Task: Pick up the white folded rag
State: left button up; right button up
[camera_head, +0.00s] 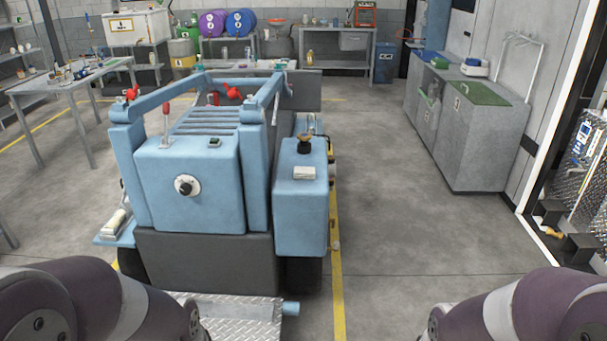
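My two arms show only at the bottom left and right corners. Neither gripper is in view.
The blue machine (190,170) stands ahead, left of centre, with a metal tread plate (240,318) at its front. Grey cabinets (470,135) line the right wall. Floor (400,220) between them is clear. Workbenches (75,80) stand at the left and back.

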aim_at(300, 173)
jog(key=k+l+u, duration=0.1)
jog(key=l+u, duration=0.15)
jog(key=k+l+u, duration=0.25)
jog(key=i+l+u, duration=0.1)
jog(key=u, duration=0.4)
jog(key=i+l+u, duration=0.2)
jog(key=u, duration=0.15)
jog(key=i+l+u, duration=0.1)
jog(key=l+u, duration=0.3)
jog(key=i+l+u, duration=0.1)
jog(key=l+u, duration=0.7)
jog(key=l, duration=1)
jog(key=l+u, duration=0.15)
jog(key=l, duration=0.95)
jog(key=l+u, duration=0.1)
jog(key=l, duration=0.95)
jog(key=l+u, duration=0.15)
jog(key=l, duration=0.95)
jog(key=k, duration=0.1)
